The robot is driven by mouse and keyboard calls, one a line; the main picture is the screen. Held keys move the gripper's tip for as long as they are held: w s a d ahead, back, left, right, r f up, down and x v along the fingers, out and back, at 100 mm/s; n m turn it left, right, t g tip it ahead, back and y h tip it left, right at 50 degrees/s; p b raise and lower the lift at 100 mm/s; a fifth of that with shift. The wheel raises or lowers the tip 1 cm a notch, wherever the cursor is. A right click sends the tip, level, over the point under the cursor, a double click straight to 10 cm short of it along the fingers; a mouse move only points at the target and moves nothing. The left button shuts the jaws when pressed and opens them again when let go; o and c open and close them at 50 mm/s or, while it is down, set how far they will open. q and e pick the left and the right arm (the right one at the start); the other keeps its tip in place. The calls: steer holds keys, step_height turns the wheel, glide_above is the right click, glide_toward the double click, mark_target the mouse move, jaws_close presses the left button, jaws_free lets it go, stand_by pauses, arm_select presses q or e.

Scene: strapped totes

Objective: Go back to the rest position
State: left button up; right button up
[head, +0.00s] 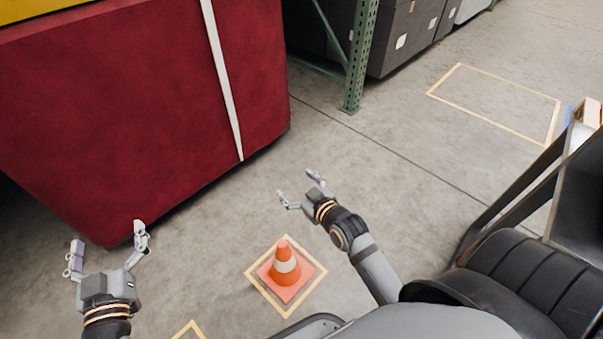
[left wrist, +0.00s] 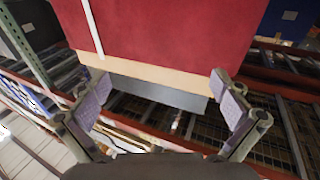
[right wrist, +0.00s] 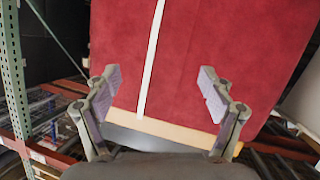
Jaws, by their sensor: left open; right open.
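My left gripper (head: 107,252) is open and empty at the lower left of the head view, in front of a large red tote (head: 130,110) with a white strap (head: 222,80). My right gripper (head: 300,187) is open and empty near the middle of the head view, right of the tote's lower corner and above the floor. In the left wrist view, the spread fingers (left wrist: 158,100) frame the tote's lower edge (left wrist: 150,85). In the right wrist view, the open fingers (right wrist: 157,92) have the tote (right wrist: 185,60) and its strap beyond them. Neither gripper visibly touches the tote.
An orange traffic cone (head: 285,266) stands on the floor in a taped square below my right gripper. A green rack post (head: 360,55) stands behind the tote. Dark grey boxes (head: 405,40) are at the back. Open concrete floor (head: 400,140) lies to the right, with a taped rectangle.

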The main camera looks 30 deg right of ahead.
step_height(320, 180, up, 11)
steer(key=s+m+t, duration=0.2)
steer(key=t, duration=0.2)
steer(key=shift+s+d+m+h, duration=0.25)
steer(key=shift+s+m+h, duration=0.05)
steer(key=shift+m, duration=0.1)
